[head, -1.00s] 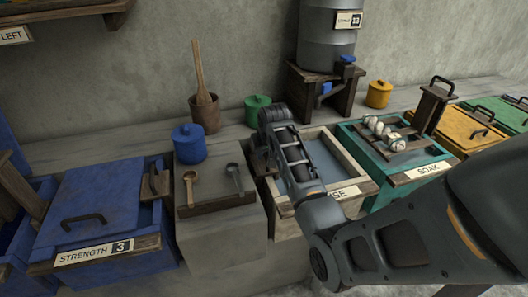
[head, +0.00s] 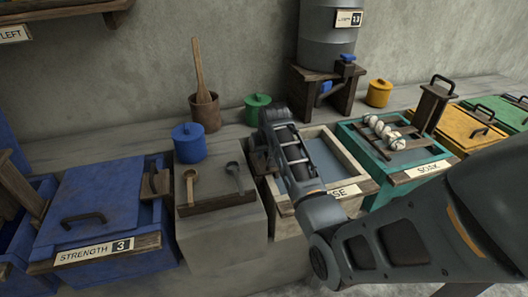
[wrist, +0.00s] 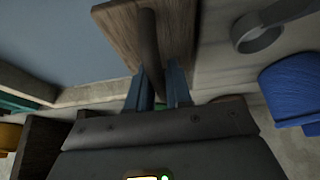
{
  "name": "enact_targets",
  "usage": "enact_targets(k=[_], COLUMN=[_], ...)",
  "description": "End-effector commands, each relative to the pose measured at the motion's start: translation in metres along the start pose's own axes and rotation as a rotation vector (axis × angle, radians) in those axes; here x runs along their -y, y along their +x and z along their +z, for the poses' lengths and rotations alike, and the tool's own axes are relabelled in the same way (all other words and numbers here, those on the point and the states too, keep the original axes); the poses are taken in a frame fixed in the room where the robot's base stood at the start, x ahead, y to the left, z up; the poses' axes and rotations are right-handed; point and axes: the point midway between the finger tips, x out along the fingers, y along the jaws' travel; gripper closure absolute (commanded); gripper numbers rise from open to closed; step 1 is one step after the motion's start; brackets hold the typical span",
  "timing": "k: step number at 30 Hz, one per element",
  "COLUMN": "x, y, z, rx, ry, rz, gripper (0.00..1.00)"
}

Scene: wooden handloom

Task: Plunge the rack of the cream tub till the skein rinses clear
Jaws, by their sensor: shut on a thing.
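The cream tub (head: 324,133) stands in the middle of the bench, with grey-blue liquid in it and a label at its front that is partly covered by my arm. My gripper (wrist: 158,90) is shut on the dark bar handle (wrist: 149,45) of the wooden rack (wrist: 118,28), seen in the wrist view. In the head view my arm hides the gripper and most of the rack at the tub's left side. I cannot see a skein in the cream tub. In the teal tub (head: 350,132), marked SOAK, pale skeins (head: 383,131) lie on a rack.
A blue tub (head: 95,205) labelled STRENGTH 3 is further left. A grey barrel (head: 328,35) stands behind. Yellow and green tubs are at right.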

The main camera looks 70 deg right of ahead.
Motion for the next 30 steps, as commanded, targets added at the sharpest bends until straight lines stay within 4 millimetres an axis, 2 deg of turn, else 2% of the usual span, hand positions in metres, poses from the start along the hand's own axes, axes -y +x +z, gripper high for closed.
enact_targets(k=[1, 5, 30], x=[-0.002, -0.002, -0.001], y=[0.005, 0.000, -0.073], z=[0.006, 0.004, -0.034], rx=[0.014, 0.015, 0.005], ry=[0.001, 0.001, 0.002], rz=[0.002, 0.002, 0.002], gripper=[1.00, 1.00, 1.00])
